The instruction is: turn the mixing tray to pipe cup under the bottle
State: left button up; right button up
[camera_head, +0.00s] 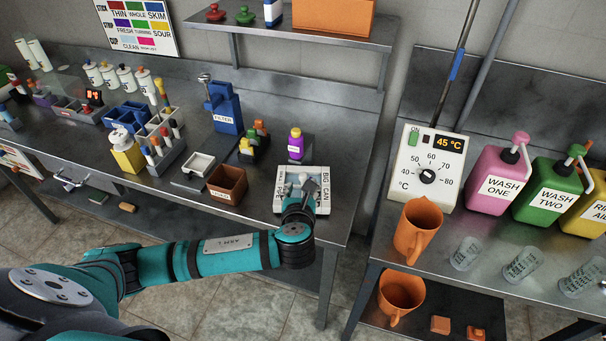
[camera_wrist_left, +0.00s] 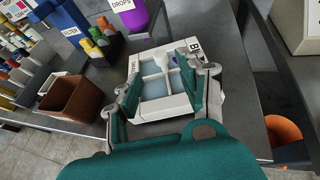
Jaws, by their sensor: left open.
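The white mixing tray (camera_head: 284,198) lies on the left bench near its right end, with a BIG CAN label on its right side and a partly readable label on its left. In the left wrist view the tray (camera_wrist_left: 165,106) shows pale blue compartments and a light knob or spoon-like piece on top. The purple DROPS bottle (camera_head: 296,146) stands upright just behind the tray; its lower part shows in the wrist view (camera_wrist_left: 131,16). My left gripper (camera_wrist_left: 160,92) is open above the tray, one finger toward each side. I cannot tell whether the fingers touch it. My right gripper is out of view.
A brown box (camera_head: 227,184) and a small white dish (camera_head: 198,165) sit left of the tray. A blue FILTER stand (camera_head: 224,108) and coloured small bottles (camera_head: 253,143) stand behind. The bench's front edge is close, and a gap separates it from the right bench.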

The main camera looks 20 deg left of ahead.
aim_at(303, 178)
pick_arm(q)
jog(key=x, duration=0.8)
jog(key=shift+w+a+f, duration=0.1)
jog(key=shift+w+f, duration=0.1)
jog(key=shift+w, duration=0.05)
grip_shut()
